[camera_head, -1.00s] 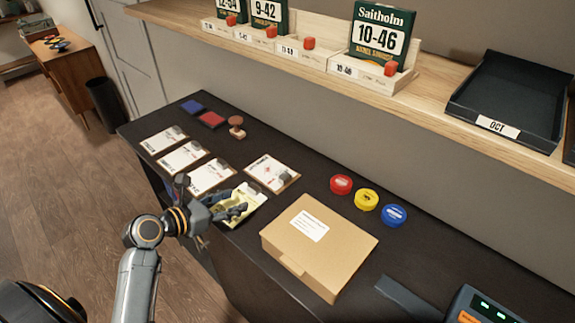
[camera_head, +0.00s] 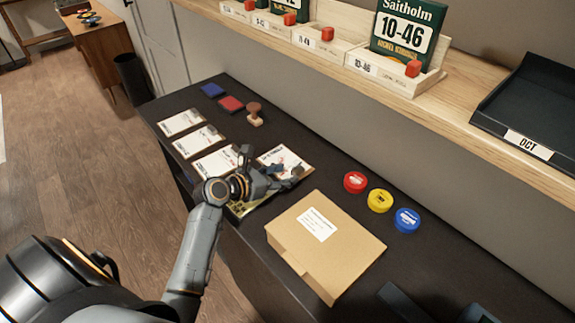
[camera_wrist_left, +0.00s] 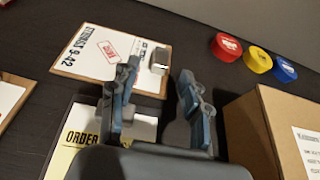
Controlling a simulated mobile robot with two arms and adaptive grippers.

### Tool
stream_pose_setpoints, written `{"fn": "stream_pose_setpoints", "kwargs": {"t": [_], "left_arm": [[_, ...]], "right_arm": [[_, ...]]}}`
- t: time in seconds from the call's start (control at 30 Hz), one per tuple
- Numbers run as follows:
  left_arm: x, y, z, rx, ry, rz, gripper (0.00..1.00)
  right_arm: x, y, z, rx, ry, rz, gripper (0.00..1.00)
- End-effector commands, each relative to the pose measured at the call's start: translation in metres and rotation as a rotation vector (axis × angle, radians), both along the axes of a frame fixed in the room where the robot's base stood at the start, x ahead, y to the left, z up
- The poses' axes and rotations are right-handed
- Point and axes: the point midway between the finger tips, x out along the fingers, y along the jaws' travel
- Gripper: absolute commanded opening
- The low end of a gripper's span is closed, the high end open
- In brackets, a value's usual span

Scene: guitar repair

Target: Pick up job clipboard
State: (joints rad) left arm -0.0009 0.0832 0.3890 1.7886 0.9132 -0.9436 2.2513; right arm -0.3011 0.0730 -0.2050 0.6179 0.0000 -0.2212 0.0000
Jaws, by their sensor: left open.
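A clipboard (camera_head: 270,157) with a white sheet lies flat on the dark bench. In the left wrist view the clipboard (camera_wrist_left: 97,55) shows large "9-42" print, a red stamp mark and a metal clip at its right end. My left gripper (camera_head: 286,178) is open and empty above its near side in the head view. In the wrist view the fingers (camera_wrist_left: 157,82) are spread, with the clip between and beyond their tips. They appear apart from the board. My right gripper is not in view.
A yellow "ORDER" sheet (camera_wrist_left: 70,158) lies partly under my gripper. Several other clipboards (camera_head: 198,139) lie to the left. A cardboard box (camera_head: 330,250) and red (camera_head: 355,182), yellow (camera_head: 380,200) and blue (camera_head: 406,220) tins stand to the right. A stamp (camera_head: 254,113) stands behind.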

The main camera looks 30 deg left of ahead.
Motion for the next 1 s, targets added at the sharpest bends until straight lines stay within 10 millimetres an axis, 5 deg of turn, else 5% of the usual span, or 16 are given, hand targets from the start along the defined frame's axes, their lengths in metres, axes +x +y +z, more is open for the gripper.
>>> {"fn": "stream_pose_setpoints", "kwargs": {"t": [0.23, 0.53, 0.8, 1.0], "left_arm": [[0.032, -0.012, -0.013, -0.002, -0.001, -0.001, 0.47], [0.038, -0.014, -0.016, 0.0, -0.001, 0.001, 0.47], [0.037, -0.014, -0.016, 0.0, -0.001, 0.001, 0.0], [0.037, -0.014, -0.015, 0.0, -0.001, 0.001, 0.0]], "right_arm": [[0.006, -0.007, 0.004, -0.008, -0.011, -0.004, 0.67], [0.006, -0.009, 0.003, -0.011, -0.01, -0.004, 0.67], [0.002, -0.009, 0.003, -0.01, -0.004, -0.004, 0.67], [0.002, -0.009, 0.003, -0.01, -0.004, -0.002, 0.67]]}}
